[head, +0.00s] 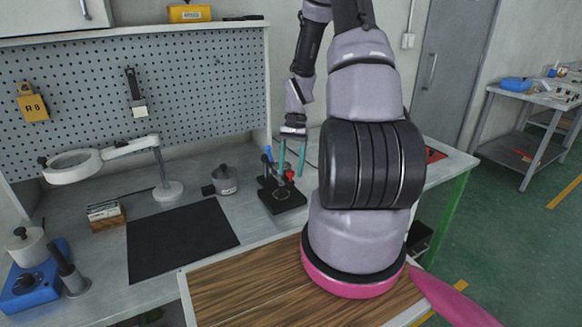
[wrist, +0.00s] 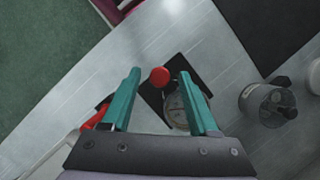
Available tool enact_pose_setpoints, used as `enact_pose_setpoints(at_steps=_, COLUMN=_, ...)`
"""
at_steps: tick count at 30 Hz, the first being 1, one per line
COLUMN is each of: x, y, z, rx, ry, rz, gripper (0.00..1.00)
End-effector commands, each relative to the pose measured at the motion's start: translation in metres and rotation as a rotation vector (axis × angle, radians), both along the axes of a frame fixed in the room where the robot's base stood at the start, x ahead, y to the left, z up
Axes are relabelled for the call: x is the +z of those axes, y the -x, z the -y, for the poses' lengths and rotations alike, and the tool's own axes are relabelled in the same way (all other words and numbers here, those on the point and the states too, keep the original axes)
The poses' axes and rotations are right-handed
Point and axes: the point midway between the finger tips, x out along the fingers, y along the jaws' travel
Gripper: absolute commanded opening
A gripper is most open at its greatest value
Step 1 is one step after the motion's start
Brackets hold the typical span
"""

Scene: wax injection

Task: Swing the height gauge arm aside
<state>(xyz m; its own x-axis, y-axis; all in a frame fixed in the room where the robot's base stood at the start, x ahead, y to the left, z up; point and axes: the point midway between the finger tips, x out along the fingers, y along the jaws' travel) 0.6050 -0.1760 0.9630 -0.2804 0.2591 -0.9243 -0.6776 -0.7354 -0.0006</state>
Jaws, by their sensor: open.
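The height gauge is a small dark stand on a black base (head: 285,199) on the bench, with a red knob (head: 289,173) near its top. In the wrist view the red knob (wrist: 160,77) shows between and slightly beyond my fingertips, with the round gauge dial (wrist: 176,112) partly hidden near the right finger. My gripper (head: 291,170) has teal fingers pointing down over the gauge. It is open, and the fingers (wrist: 160,75) stand apart on either side of the knob. I cannot tell whether either finger touches the gauge.
A lidded metal pot (head: 224,180) stands left of the gauge, and it also shows in the wrist view (wrist: 264,104). A magnifier lamp (head: 168,188), a black mat (head: 180,238) and a blue heater (head: 35,288) are further left. A pegboard (head: 200,80) closes the back.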

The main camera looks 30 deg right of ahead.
Motion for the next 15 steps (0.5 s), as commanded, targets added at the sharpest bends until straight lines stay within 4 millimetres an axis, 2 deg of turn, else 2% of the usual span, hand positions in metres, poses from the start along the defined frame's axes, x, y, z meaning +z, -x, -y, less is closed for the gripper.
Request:
enact_pose_setpoints(at_steps=3, x=0.0001, y=0.0, z=0.0, rx=0.0, ry=0.0, rz=0.0, gripper=0.6)
enact_pose_setpoints(at_steps=4, x=0.0002, y=0.0, z=0.0, rx=0.0, ry=0.0, rz=0.0, gripper=0.56)
enact_pose_setpoints(at_steps=8, x=0.0003, y=0.0, z=0.0, rx=0.0, ry=0.0, rz=0.0, gripper=0.07)
enact_pose_setpoints(at_steps=9, x=0.0003, y=-0.0001, z=0.0001, rx=0.0, ry=0.0, rz=0.0, gripper=0.0)
enact_pose_setpoints(at_steps=15, x=0.0005, y=-0.0001, z=0.0001, rx=0.0, ry=0.0, rz=0.0, gripper=0.0)
